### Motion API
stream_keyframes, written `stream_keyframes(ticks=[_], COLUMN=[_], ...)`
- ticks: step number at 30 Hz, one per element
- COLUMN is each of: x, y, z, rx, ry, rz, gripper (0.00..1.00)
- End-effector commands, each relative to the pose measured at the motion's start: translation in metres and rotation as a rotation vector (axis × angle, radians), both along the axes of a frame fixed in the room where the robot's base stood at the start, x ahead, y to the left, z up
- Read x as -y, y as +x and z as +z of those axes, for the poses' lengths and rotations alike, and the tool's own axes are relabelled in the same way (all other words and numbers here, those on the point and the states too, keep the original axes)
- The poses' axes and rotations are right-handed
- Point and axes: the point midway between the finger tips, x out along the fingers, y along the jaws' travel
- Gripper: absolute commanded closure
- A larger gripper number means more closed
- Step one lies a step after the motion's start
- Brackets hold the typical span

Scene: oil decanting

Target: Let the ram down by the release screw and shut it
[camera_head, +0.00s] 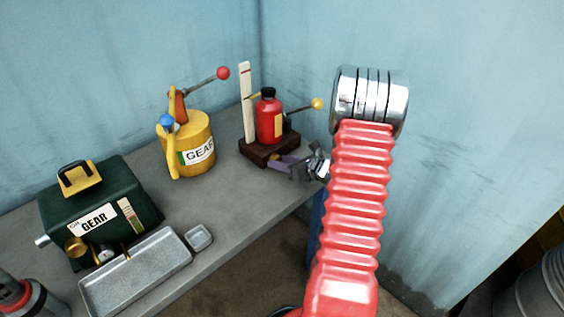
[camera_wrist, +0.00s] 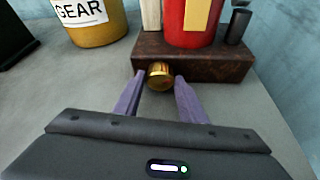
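The red ram (camera_head: 270,118) stands upright on a dark wooden block (camera_head: 262,150) at the back of the bench; a lever with a yellow ball sticks out to its right. In the wrist view its lower body (camera_wrist: 188,22) shows above the block (camera_wrist: 215,62). The brass release screw (camera_wrist: 160,76) sticks out of the block's front face. My gripper (camera_wrist: 159,76) is open, its purple fingertips on either side of the screw, with a small gap seen on each side. In the head view my gripper (camera_head: 284,163) is low in front of the block and hides the screw.
A pale upright stick (camera_head: 248,103) stands beside the ram. A yellow GEAR can (camera_head: 197,160) with a red-balled lever is to the left. A green GEAR box (camera_head: 135,195), a grey tray (camera_head: 140,272) and a small dish (camera_head: 199,237) are nearer. Blue walls close in behind.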

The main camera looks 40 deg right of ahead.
Motion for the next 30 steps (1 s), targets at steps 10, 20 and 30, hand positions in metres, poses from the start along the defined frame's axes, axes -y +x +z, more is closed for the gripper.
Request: stream_keyframes(ticks=[10, 20, 30], x=[0.0002, 0.0012, -0.0009], y=[-0.0001, -0.0005, -0.0005], z=[0.0001, 0.0004, 0.0004], rx=[0.000, 0.000, 0.003], ry=[0.000, -0.027, -0.168], rz=[0.000, -0.004, -0.002], gripper=[0.88, 0.89, 0.89])
